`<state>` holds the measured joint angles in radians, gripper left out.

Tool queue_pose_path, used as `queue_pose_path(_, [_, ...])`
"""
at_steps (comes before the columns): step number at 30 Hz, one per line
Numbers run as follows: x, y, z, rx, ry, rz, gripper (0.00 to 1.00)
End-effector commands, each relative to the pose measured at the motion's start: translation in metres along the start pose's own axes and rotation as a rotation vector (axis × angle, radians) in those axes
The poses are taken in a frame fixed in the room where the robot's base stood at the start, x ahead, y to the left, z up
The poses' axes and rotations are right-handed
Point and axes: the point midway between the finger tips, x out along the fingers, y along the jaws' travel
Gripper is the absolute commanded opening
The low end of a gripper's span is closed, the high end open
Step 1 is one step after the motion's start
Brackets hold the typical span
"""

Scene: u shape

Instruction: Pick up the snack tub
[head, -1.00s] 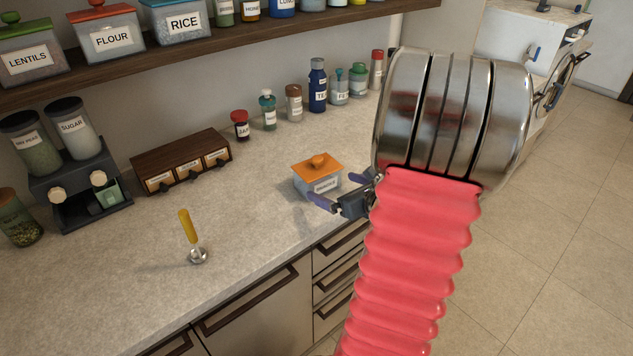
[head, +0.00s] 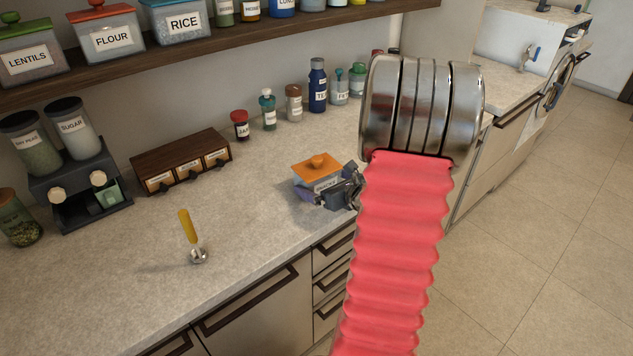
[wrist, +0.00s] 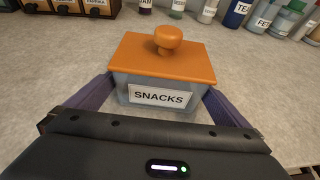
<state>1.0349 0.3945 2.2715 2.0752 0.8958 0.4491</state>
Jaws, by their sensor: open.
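The snack tub is a clear box with an orange lid and knob and a label reading SNACKS. In the head view the snack tub (head: 318,168) stands on the counter near its front edge. In the wrist view the tub (wrist: 160,77) is upright, straight ahead. My gripper (head: 320,190) is at the tub, low over the counter. In the wrist view my gripper (wrist: 160,98) is open, with one finger on each side of the tub's body, below the lid. The fingertips are partly hidden by the lid, and I cannot tell whether they touch the tub.
Several jars and bottles, including a blue bottle (head: 318,87), stand along the wall behind the tub. A wooden drawer box (head: 181,161) and a yellow-handled tool (head: 189,232) are on the counter to the left. A shelf (head: 230,40) with labelled containers hangs above.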

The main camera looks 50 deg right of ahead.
Motion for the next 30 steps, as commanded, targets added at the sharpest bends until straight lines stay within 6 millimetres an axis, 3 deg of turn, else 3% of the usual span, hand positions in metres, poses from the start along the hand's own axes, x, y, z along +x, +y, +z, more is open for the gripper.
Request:
queue_pose_path(4, [0.0077, 0.0003, -0.0001, 0.000, 0.000, 0.000, 1.00])
queue_pose_path(19, [0.0072, 0.0000, 0.0000, 0.000, 0.000, 0.000, 1.00])
queue_pose_path(30, [0.0071, -0.0001, 0.0000, 0.000, 0.000, -0.001, 0.74])
